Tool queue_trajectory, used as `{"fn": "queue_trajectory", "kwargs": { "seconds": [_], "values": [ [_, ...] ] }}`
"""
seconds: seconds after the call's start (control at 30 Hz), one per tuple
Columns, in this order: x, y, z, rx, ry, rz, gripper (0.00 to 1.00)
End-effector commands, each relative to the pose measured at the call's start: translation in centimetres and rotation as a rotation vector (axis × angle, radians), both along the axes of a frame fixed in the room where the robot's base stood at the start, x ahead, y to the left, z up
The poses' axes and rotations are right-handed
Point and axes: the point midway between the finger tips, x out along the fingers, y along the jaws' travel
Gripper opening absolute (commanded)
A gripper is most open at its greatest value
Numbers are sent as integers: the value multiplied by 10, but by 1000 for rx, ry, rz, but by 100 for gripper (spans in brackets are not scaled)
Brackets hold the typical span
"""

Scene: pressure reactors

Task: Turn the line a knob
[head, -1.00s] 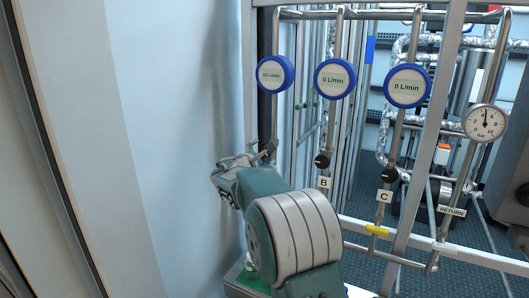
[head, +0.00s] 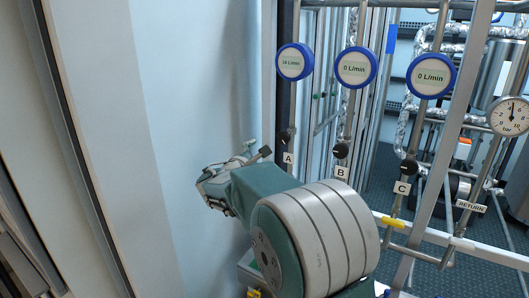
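The line A knob (head: 286,138) is small and dark, on the leftmost vertical pipe just above the white label A (head: 288,158). The blue-rimmed meter (head: 294,62) above it shows a number that looks like 16 L/min, though the digits are small. My gripper (head: 258,150) is left of the knob and slightly below it, near the pale blue wall, with a visible gap between them. Nothing shows in its fingers. They are seen from behind and partly hidden by my wrist, so their opening is unclear.
Line B knob (head: 340,150) and line C knob (head: 409,167) stand to the right, under meters (head: 356,68) and (head: 431,76) reading 0 L/min. A pressure gauge (head: 509,116) is at far right. A pale wall (head: 205,90) closes the left side.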

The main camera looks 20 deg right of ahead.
Motion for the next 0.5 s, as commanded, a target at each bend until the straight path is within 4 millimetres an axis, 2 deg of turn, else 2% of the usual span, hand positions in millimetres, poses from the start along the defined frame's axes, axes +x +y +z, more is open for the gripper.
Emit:
{"fn": "queue_trajectory", "kwargs": {
  "seconds": [0.3,0.5],
  "values": [
    [4,-10,2,-287,365,-1,96],
    [6,-13,3,-405,513,-2,96]
  ]
}}
